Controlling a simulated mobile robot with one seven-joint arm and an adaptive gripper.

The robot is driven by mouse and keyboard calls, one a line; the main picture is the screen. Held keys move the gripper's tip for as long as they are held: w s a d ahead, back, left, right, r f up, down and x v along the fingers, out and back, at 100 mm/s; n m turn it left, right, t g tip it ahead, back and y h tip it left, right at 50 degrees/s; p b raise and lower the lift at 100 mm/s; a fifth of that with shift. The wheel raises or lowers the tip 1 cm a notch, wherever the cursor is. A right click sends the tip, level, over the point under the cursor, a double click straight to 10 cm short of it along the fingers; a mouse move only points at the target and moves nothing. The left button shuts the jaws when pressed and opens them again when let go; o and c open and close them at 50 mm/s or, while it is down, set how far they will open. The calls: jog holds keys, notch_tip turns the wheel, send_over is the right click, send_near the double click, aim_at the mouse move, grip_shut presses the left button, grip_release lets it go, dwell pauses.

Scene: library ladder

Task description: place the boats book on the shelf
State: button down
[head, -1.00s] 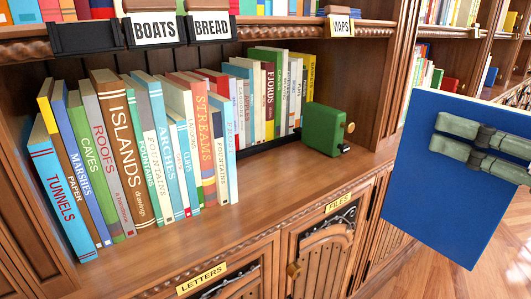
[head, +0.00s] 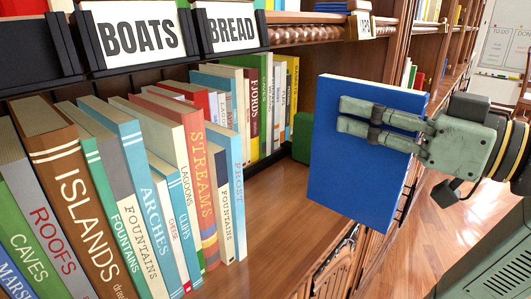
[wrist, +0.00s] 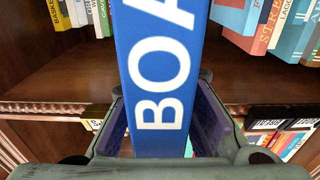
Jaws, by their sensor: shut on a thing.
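My gripper (head: 376,124) is shut on a blue book (head: 352,172) and holds it upright in the air in front of the shelf, at the right of the row of books. In the wrist view the spine of the blue book (wrist: 163,70) shows the white letters "BOA" between my fingers; the rest of the title is out of view. A black label holder reading "BOATS" (head: 140,35) hangs on the shelf edge above the row.
A row of upright books, among them "ISLANDS" (head: 85,190) and "STREAMS" (head: 197,185), fills the shelf's left. A "BREAD" label (head: 232,32) hangs beside "BOATS". A green object (head: 302,137) is partly hidden behind the blue book. Cabinet doors (head: 335,270) lie below.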

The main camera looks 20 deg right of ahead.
aim_at(323, 150)
jog(key=p+x, duration=0.3)
jog(key=x, duration=1.4)
notch_tip(323, 150, down, 7)
jog(key=shift+w+a, duration=0.2)
jog(key=c, duration=1.4)
grip_release()
jog(key=shift+f, duration=0.1)
jog(key=shift+c, duration=0.2)
jog(key=b+v, duration=0.1)
jog(key=v, duration=1.1)
jog(key=shift+b, duration=0.35)
